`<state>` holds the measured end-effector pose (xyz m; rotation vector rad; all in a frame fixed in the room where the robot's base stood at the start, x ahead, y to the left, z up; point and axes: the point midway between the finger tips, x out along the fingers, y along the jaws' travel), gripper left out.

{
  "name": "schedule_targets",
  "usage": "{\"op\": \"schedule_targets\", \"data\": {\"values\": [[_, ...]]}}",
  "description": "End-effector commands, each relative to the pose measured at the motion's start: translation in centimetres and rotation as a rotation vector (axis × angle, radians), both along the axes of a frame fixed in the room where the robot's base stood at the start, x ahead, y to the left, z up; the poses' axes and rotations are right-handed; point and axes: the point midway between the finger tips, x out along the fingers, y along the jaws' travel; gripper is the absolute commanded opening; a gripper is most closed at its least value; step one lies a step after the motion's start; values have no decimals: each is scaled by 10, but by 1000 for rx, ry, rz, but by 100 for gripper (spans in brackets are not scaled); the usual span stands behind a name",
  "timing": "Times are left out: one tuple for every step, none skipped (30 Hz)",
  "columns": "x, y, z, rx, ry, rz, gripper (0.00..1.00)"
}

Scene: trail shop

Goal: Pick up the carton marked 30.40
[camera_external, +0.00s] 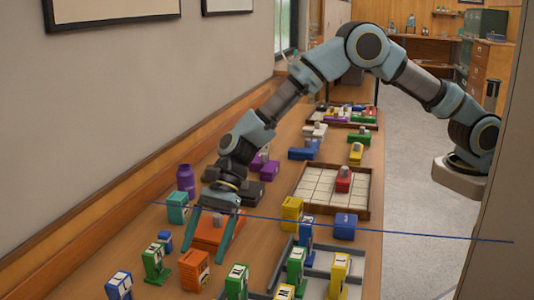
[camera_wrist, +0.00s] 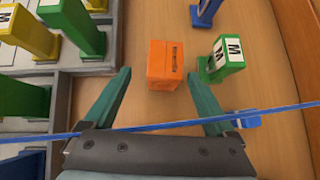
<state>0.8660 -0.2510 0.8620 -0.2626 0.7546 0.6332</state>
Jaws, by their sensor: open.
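An orange carton (camera_external: 194,270) stands on the wooden counter at the near side. It also shows in the wrist view (camera_wrist: 165,62), with a dark marking that I cannot read as 30.40. No number is legible on any carton. My gripper (camera_external: 207,251) is open and empty, pointing down above the counter, just behind the orange carton in the external view. In the wrist view my gripper (camera_wrist: 160,76) has its fingers spread to either side of the carton's near part, apparently without touching it.
A green carton (camera_wrist: 222,60) stands close right of the orange one in the wrist view. A grey divided tray (camera_external: 317,272) with green and yellow cartons lies on its other side. A thin blue line (camera_external: 400,230) crosses both views, passing across my gripper in the wrist view.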

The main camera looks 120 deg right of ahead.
Motion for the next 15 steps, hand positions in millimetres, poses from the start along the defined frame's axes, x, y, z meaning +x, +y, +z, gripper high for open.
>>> {"op": "schedule_targets", "data": {"values": [[2, 1, -2, 0, 2, 1, 90], [3, 3, -4, 0, 3, 2, 90], [7, 4, -7, 0, 2, 3, 90], [9, 6, -9, 0, 2, 3, 90], [12, 6, -13, 1, 3, 3, 90], [16, 7, -16, 0, 2, 3, 90], [18, 8, -19, -1, 3, 3, 90], [21, 10, -21, -1, 2, 4, 90], [24, 13, -26, 0, 2, 4, 90], [26, 14, -29, 0, 2, 3, 90], [28, 15, -31, 0, 2, 3, 90], [29, 16, -33, 0, 1, 2, 90], [30, 17, -35, 0, 1, 2, 90], [31, 17, -36, 0, 1, 2, 90], [32, 18, -37, 0, 1, 2, 90]]}}
